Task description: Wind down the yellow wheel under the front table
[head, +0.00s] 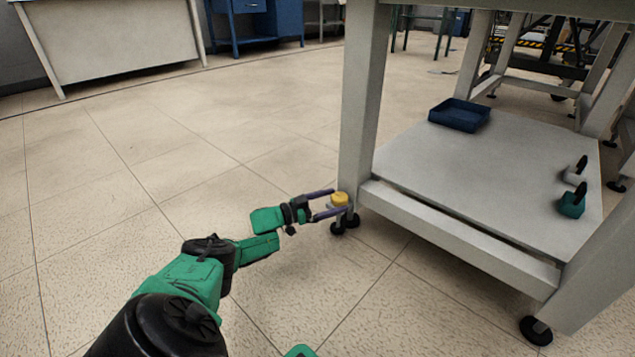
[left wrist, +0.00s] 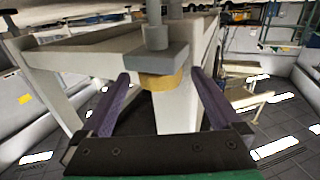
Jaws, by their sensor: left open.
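The yellow wheel (head: 340,199) sits low at the near left leg of the front table (head: 362,110), just above a black foot. My left gripper (head: 326,203) reaches in from the left at the wheel. Its two purple fingers are open, with their tips close to the wheel. In the left wrist view the yellow wheel (left wrist: 161,81) lies between the open fingers (left wrist: 160,85), under a grey bracket. I cannot tell whether the fingers touch it. My right gripper is not in view.
The table's lower shelf (head: 480,170) holds a dark blue tray (head: 459,114), a green item (head: 572,203) and a white item (head: 575,170). Another black foot (head: 536,330) stands at the front right. The tiled floor (head: 130,150) to the left is clear.

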